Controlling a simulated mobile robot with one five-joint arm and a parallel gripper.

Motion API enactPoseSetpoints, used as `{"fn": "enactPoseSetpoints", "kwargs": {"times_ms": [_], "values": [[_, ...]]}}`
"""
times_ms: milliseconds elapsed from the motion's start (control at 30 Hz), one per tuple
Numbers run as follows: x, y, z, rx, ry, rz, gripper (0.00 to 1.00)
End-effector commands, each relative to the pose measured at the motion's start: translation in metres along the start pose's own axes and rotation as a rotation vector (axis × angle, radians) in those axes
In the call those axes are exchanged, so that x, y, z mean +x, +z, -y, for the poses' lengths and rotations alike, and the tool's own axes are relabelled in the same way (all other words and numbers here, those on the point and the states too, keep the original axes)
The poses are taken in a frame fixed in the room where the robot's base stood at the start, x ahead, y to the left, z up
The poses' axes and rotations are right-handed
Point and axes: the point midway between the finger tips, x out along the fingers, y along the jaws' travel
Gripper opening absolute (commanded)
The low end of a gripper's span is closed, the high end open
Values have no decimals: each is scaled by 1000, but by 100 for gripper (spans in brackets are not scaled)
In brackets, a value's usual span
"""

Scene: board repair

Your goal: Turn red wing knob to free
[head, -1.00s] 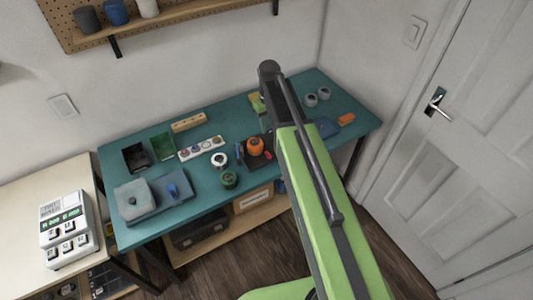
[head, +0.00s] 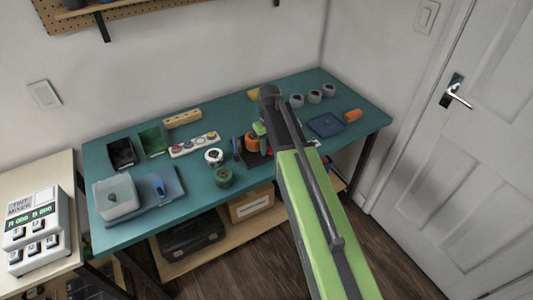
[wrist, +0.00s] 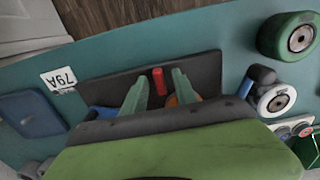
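The red wing knob (wrist: 158,80) stands up from a dark plate (wrist: 98,88) in the wrist view. My gripper (wrist: 158,82) is open, with one pale green finger on each side of the knob. Small gaps show between the fingers and the knob, and nothing is gripped. An orange round part (wrist: 172,101) is mostly hidden behind the right finger.
A 79A label (wrist: 61,80) and a blue tray (wrist: 32,112) lie left. A blue-handled tool (wrist: 255,80) lies close to the plate's right end.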

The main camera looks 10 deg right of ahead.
Motion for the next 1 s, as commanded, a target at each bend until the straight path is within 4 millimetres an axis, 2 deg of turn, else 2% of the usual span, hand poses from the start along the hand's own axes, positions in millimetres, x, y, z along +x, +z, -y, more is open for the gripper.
{"fn": "enactPoseSetpoints", "kwargs": {"times_ms": [167, 400, 433, 633, 667, 1000], "values": [[-2, 0, 0, 0, 0, 0, 33], [-2, 0, 0, 0, 0, 0, 2], [-2, 0, 0, 0, 0, 0, 0], [-2, 0, 0, 0, -1, 0, 0], [-1, -4, 12, -2, -2, 0, 0], [-1, 0, 2, -72, -6, 0, 0]]}}
